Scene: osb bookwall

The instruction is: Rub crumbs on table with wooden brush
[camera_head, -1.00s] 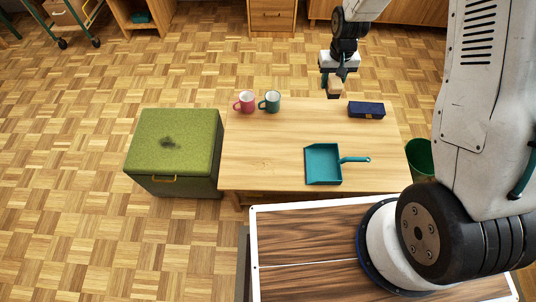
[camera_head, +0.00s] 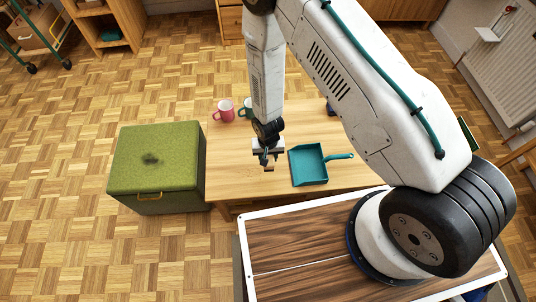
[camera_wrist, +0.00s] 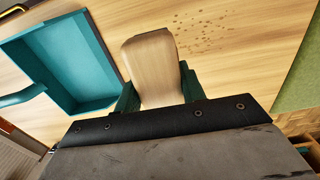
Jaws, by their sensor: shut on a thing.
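The wooden brush (camera_wrist: 150,62) is held between the green fingers of my gripper (camera_wrist: 158,92) in the wrist view. In the head view my gripper (camera_head: 266,158) hangs low over the front part of the wooden table (camera_head: 228,178), with the brush (camera_head: 269,168) just showing below it. Whether the brush touches the tabletop I cannot tell. A patch of small brown crumbs (camera_wrist: 205,32) lies on the table beside the brush, toward the green box side. The brush's underside is hidden.
A teal dustpan (camera_head: 308,166) lies close to the right of my gripper. A pink mug (camera_head: 225,112) and a green mug (camera_head: 245,107), partly behind my arm, stand farther back. A green box seat (camera_head: 155,160) with a dark smudge stands left of the table.

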